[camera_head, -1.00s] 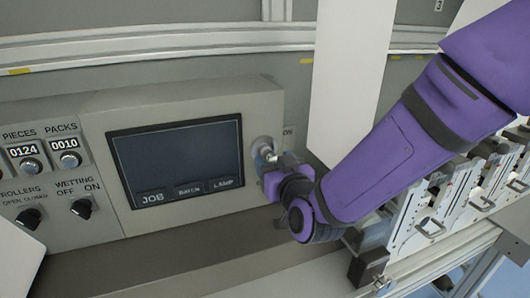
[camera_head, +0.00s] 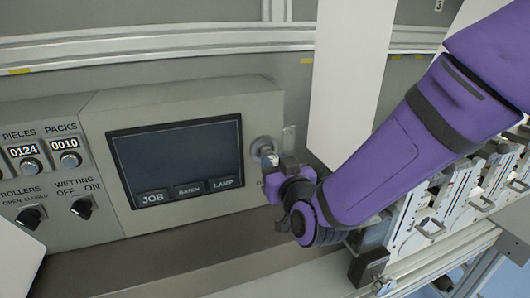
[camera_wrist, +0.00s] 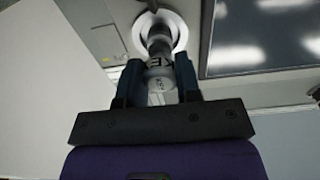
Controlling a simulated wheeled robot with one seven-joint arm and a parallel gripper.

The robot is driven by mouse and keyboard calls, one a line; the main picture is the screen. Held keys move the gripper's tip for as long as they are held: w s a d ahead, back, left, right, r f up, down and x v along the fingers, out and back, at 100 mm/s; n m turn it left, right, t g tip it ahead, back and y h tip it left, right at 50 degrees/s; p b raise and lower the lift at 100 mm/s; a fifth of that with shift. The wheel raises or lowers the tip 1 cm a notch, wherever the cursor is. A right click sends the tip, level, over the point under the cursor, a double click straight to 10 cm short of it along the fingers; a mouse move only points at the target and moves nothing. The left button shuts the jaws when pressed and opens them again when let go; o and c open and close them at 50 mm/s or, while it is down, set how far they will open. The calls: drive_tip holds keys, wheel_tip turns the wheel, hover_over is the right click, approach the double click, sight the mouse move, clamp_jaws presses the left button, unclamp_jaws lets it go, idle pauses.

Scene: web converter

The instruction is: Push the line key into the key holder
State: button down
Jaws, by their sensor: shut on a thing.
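The key holder is a round grey fitting (camera_head: 263,146) on the panel, just right of the dark screen. In the wrist view it is a pale ring (camera_wrist: 176,24) with a dark centre. My gripper (camera_head: 271,165) is right at the holder's lower front. In the wrist view my gripper (camera_wrist: 160,72) has its dark blue fingers shut on the line key (camera_wrist: 159,85), a pale piece with dark letters. The key's dark front end lines up with the ring's centre and overlaps it. I cannot tell how deep it sits.
The screen (camera_head: 178,160) is close to the left of the holder, with knobs (camera_head: 82,208) further left. A white upright panel (camera_head: 347,85) stands right of the holder, behind my arm. Feeder units with handles (camera_head: 430,228) line the right side.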

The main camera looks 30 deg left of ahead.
drive_tip(key=shift+v, duration=2.1)
drive_tip(key=v, duration=0.4)
